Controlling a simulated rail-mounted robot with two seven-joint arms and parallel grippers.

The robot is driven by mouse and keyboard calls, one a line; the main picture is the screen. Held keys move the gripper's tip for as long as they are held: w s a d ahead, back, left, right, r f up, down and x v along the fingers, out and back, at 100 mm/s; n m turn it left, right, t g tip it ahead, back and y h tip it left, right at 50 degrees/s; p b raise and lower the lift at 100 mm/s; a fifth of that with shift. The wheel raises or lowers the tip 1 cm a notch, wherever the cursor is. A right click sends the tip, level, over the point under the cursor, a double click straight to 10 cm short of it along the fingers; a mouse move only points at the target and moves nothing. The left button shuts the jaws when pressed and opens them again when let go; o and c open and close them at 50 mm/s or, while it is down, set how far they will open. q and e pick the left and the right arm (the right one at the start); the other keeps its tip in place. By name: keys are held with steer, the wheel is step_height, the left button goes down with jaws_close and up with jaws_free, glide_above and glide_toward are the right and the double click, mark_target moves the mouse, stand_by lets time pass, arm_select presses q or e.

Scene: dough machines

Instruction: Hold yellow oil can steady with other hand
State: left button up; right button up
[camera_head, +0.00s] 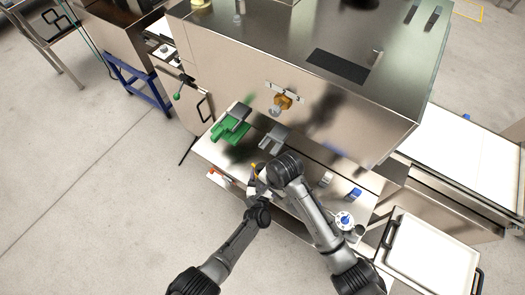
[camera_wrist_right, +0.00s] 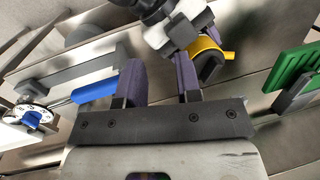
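The yellow oil can (camera_head: 254,170) shows as a small yellow and dark shape at the front edge of the steel table, mostly hidden by my grippers. In the right wrist view a curved yellow part with black (camera_wrist_right: 212,48) shows beside one finger. My left gripper (camera_head: 253,189), with white and black parts, is right against the can and also shows at the top of the right wrist view (camera_wrist_right: 175,35). Whether its fingers grip the can is hidden. My right gripper (camera_wrist_right: 160,85) has its two purple fingers apart, with no object clearly between them. The yellow part lies just beyond its right-hand finger.
A green tool (camera_head: 230,130) and a grey one (camera_head: 275,138) lie on the steel table. A blue-handled part (camera_wrist_right: 95,90) and a round dial (camera_head: 345,220) are to the right in the head view. A large steel machine (camera_head: 290,60) stands behind. Floor at left is clear.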

mark_target(263, 167)
steer(key=w+a+r+m, duration=0.1)
steer(key=w+r, duration=0.1)
steer(key=w, duration=0.1)
steer(key=w+r+m+h, duration=0.1)
steer(key=w+r+m, duration=0.1)
steer(key=w+a+r+m+h, duration=0.1)
steer(key=w+r+m, duration=0.1)
steer(key=w, duration=0.1)
steer(key=shift+w+a+r+g, duration=0.1)
steer(key=shift+w+a+g, duration=0.2)
steer(key=shift+f, duration=4.15)
steer(key=shift+f, duration=0.2)
steer(key=shift+c, duration=0.5)
jaws_close()
steer(key=m, duration=0.5)
steer(key=shift+a, duration=0.1)
steer(key=m, duration=0.4)
steer(key=shift+c, duration=1.3)
jaws_free()
steer(key=shift+m, duration=1.1)
steer(key=o, duration=0.3)
